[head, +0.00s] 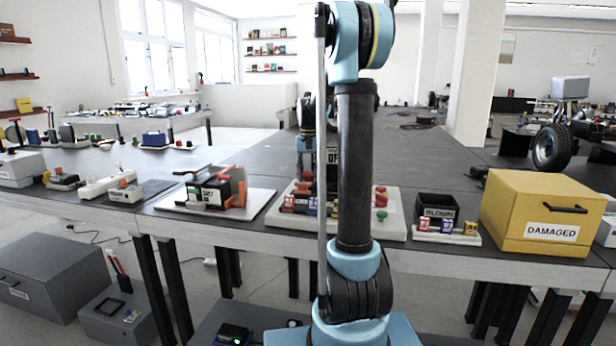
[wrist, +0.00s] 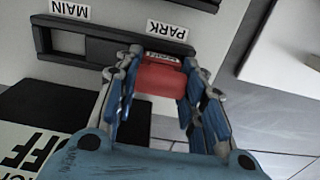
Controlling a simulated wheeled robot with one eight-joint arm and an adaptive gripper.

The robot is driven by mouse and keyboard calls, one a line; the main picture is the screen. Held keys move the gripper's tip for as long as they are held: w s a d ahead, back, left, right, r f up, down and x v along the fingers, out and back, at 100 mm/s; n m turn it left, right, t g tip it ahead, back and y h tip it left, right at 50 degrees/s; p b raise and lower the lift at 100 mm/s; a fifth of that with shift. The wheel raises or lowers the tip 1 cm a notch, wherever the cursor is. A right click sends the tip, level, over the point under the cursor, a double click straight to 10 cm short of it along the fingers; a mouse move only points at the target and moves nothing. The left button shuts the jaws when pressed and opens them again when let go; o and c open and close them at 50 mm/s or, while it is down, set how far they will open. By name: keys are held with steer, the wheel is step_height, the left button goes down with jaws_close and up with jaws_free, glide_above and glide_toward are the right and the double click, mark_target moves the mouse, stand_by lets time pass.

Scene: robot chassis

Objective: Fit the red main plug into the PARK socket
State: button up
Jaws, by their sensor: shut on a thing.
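In the wrist view my gripper (wrist: 161,66) is shut on the red main plug (wrist: 160,80), with one finger on each side of it. The plug's far end is at the black socket strip (wrist: 97,50), just below the PARK label (wrist: 167,30). The plug and fingers cover the PARK socket, so I cannot tell how deep the plug sits. The MAIN label (wrist: 70,10) is at the left, above an uncovered slot with a grey face (wrist: 68,41). In the head view my arm hides the plug and sockets.
An OFF sign (wrist: 25,155) lies near my gripper at lower left. In the head view, a pale board (head: 393,226) holds coloured parts behind my arm. A BLOWN bin (head: 437,207) and yellow DAMAGED box (head: 545,205) stand right; a black battery-like unit (head: 208,193) stands left.

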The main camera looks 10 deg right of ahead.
steer(key=o, duration=1.1)
steer(key=shift+r, duration=0.1)
step_height(320, 180, up, 12)
steer(key=shift+f, duration=0.1)
steer(key=shift+s, duration=0.1)
